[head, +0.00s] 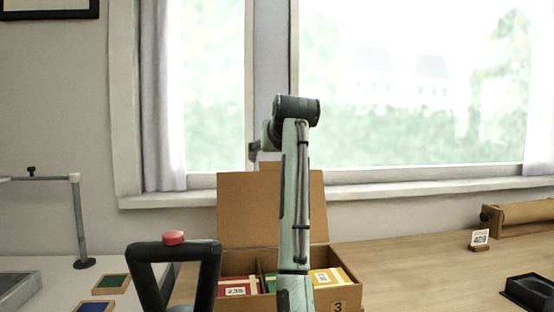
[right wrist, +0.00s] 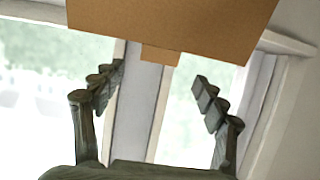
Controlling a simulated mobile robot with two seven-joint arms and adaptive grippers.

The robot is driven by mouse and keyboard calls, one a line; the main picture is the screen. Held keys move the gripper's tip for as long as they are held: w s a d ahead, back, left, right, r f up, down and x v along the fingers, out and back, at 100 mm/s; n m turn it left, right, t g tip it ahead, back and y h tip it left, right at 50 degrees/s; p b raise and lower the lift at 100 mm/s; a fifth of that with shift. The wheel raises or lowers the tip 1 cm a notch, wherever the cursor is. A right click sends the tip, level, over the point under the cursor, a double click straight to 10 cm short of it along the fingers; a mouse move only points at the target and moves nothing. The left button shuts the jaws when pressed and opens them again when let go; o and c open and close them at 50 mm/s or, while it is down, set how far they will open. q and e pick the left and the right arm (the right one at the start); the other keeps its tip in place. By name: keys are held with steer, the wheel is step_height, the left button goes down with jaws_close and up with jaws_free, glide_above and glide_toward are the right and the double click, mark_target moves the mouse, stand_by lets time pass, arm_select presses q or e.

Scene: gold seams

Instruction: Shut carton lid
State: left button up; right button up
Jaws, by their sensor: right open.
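The brown carton (head: 338,293) stands on the wooden table with its lid (head: 245,205) open and roughly upright at the back. The lid's small tab (head: 270,166) is at its top edge. My right arm reaches up in front of the carton and hides part of the lid and contents. My right gripper (head: 262,150) is by the lid's top edge, partly hidden by my arm. In the right wrist view the gripper (right wrist: 155,82) is open and empty, with the lid (right wrist: 170,20) and tab (right wrist: 161,54) ahead of its fingers; contact is not visible. My left gripper is not in view.
Boxes with red (head: 238,288) and yellow (head: 328,279) parts lie inside the carton. The window sill (head: 400,186) runs behind it. A number card (head: 479,238), a brown roll (head: 522,213) and a black tray (head: 530,291) are at the right. The table between is clear.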

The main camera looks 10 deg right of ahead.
mark_target(271, 163)
steer(key=p+x, duration=0.1)
steer(key=x, duration=0.5)
steer(key=shift+w, duration=0.1)
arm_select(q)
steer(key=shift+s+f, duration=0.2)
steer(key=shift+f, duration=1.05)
arm_select(e)
steer(key=shift+c, duration=0.3)
